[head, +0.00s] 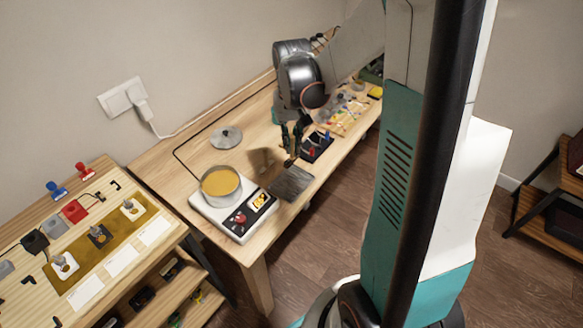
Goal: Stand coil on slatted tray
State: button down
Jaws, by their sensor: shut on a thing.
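My gripper (291,148) points down over the workbench and is shut on a small dark brownish thing (289,162), which seems to be the coil. Its shape and tilt are too small to tell. The slatted tray (293,184) is a dark grey flat piece at the bench's front edge, right of the white hot plate. The held thing is just behind the tray's far edge in the picture. I cannot tell whether it touches anything.
A pot of amber liquid (221,184) stands on the white hot plate (233,220). A round metal lid (226,138) lies behind it. A dark holder (317,146) with red and blue items stands right of my gripper. A second bench (85,240) holds switches and stamps at left.

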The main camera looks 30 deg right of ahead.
aim_at(292, 158)
notch_tip(292, 158, down, 9)
jog(key=b, duration=0.3)
jog(key=shift+f, duration=0.1)
jog(key=shift+f, duration=0.15)
jog(key=c, duration=1.7)
grip_release()
jog(key=shift+o, duration=0.2)
notch_tip(292, 158, up, 12)
jog(key=p, duration=0.4)
